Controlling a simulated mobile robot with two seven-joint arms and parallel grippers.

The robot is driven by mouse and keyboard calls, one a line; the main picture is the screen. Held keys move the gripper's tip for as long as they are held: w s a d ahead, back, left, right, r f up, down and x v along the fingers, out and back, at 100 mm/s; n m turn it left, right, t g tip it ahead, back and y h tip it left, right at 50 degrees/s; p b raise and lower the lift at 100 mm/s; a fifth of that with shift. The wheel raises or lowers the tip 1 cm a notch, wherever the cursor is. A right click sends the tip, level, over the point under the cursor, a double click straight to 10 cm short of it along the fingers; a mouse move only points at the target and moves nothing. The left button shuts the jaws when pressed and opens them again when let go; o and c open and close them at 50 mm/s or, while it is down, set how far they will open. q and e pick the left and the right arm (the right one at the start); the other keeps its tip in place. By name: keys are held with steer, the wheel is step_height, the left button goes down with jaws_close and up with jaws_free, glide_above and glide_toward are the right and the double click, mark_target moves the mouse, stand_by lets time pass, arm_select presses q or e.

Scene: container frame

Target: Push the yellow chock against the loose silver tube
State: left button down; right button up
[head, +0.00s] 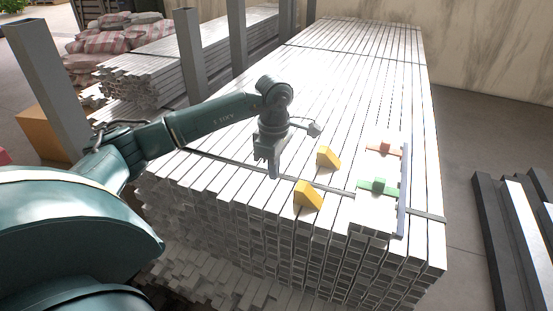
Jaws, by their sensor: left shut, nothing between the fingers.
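Two yellow wedge-shaped chocks lie on top of the big stack of silver tubes (330,75). One chock (327,157) is farther back. The other chock (308,196) is nearer, close to the front ends of the tubes. My left gripper (275,172) points down, shut and empty, to the left of both chocks with a gap to each. I cannot tell how high its fingertips are above the tubes. I cannot tell which silver tube is the loose one. My right gripper is not in view.
A green block (378,186) and an orange-red block (384,149) lie right of the chocks. A blue-grey bar (402,190) runs along the stack's right side. A dark strap (230,160) crosses the stack. Grey posts (190,55) stand at the left.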

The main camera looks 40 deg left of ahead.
mark_target(319, 201)
arm_select(q)
step_height(319, 201, down, 4)
steer(key=shift+f+b, duration=0.1)
steer(key=shift+b, duration=0.35)
steer(key=d, duration=0.2)
steer(key=shift+w+d+r, duration=0.3)
steer(key=shift+w+d, duration=0.1)
steer(key=shift+w+d+r, duration=0.1)
steer(key=shift+d, duration=0.45)
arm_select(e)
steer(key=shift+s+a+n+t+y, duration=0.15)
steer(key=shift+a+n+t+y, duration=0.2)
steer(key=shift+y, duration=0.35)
arm_select(q)
steer(key=shift+d, duration=0.2)
steer(key=d, duration=0.2)
steer(key=w+d, duration=0.1)
steer(key=d, duration=0.4)
steer(key=shift+w+p, duration=0.35)
steer(key=shift+w, duration=0.05)
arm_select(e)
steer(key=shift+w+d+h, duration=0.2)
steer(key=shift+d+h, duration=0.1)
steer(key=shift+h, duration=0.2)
arm_select(q)
steer(key=shift+a, duration=0.1)
